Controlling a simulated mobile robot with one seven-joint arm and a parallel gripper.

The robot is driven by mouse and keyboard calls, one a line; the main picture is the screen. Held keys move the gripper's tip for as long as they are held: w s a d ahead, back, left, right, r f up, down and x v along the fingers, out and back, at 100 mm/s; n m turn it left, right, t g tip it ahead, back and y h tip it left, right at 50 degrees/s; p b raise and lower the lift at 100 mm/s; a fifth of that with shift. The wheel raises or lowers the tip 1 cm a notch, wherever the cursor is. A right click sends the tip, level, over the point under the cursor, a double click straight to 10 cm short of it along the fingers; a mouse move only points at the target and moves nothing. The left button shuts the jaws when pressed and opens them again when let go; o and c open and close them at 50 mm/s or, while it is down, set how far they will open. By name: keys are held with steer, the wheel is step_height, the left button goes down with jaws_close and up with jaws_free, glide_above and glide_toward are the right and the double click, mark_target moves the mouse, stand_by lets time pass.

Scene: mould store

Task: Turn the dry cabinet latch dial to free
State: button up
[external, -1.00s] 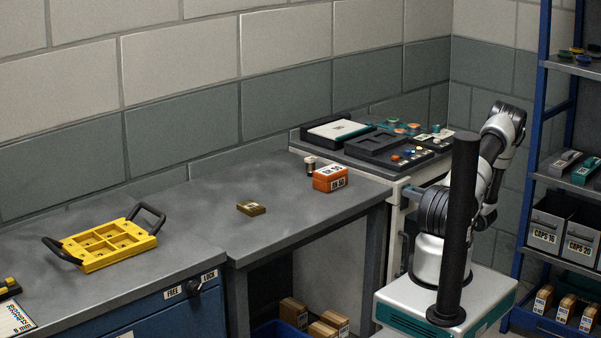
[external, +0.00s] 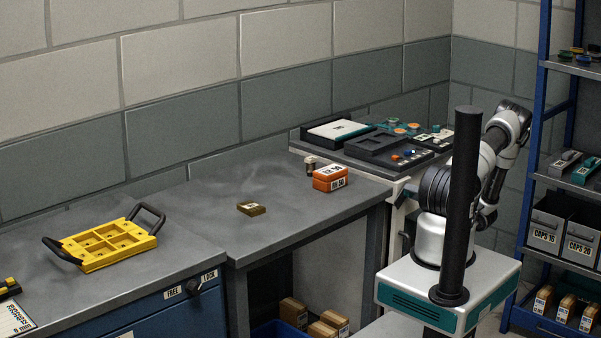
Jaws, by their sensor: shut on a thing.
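The latch dial (external: 194,286) is a small dark knob on the front of the blue cabinet (external: 165,318), at the lower left. A FREE label (external: 172,292) is on its left and a LOCK label (external: 209,276) on its right. The knob's dark grip appears to lean up toward LOCK, but it is small. My arm is folded at the right, well apart from the dial, with its lower end behind the black column. I cannot make out my gripper or anything in it.
A yellow tray with black handles (external: 82,263) lies on the left bench. A brass-coloured block (external: 251,208) and an orange box (external: 322,184) are on the middle bench. A blue rack (external: 531,150) stands close to my right. Air before the dial is clear.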

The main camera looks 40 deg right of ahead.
steer(key=m+p, duration=0.1)
steer(key=m, duration=0.5)
steer(key=shift+m+p, duration=0.3)
steer(key=shift+p, duration=0.05)
steer(key=shift+f, duration=0.1)
stand_by(0.4)
steer(key=o, duration=1)
steer(key=shift+o, duration=0.2)
steer(key=s, duration=1.7)
steer(key=shift+s, duration=0.25)
steer(key=shift+w, duration=0.1)
